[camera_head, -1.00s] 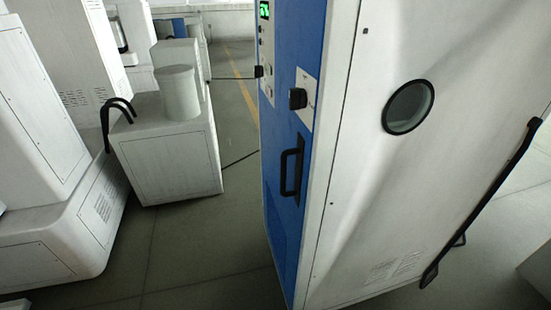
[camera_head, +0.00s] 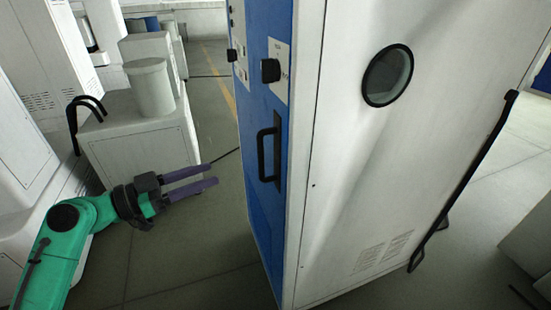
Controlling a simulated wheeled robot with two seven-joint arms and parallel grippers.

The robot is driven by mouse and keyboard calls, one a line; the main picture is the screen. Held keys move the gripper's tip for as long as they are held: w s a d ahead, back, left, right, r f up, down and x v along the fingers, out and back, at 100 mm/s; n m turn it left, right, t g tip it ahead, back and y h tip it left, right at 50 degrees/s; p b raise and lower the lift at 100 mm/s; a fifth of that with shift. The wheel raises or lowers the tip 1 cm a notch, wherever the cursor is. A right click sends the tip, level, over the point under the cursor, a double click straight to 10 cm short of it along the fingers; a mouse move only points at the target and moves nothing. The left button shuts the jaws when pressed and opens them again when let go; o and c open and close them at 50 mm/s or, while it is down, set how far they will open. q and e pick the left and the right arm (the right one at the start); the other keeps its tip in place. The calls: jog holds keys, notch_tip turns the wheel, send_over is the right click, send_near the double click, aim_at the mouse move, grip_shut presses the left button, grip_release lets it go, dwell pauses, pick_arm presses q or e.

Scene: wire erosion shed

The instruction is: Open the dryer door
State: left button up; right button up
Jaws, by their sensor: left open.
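The dryer appears to be the tall cabinet (camera_head: 350,190) with a white side and a blue front (camera_head: 258,105). The blue front is seen at a steep angle, and no gap shows along its edge. A black bar handle (camera_head: 268,153) stands upright on it, below a black knob (camera_head: 270,71) on a white plate. My left gripper (camera_head: 214,178) has two purple fingers. It is open and empty, left of the handle and apart from it, with its fingers pointing right. My right gripper is not in view.
A low white cabinet (camera_head: 145,160) with a white cylinder (camera_head: 150,88) on top and black hoses (camera_head: 82,112) stands behind my left arm. A long black rail (camera_head: 465,185) runs along the cabinet's right side. Open grey floor (camera_head: 180,265) lies left of the blue front.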

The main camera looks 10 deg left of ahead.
pick_arm(q)
jog(key=p, duration=0.6)
send_over(262, 176)
jog(key=shift+w+a+r, duration=0.1)
jog(key=shift+w+a, duration=0.1)
jog(key=shift+w, duration=0.15)
jog(key=shift+d, duration=0.1)
grip_shut()
dwell(0.6)
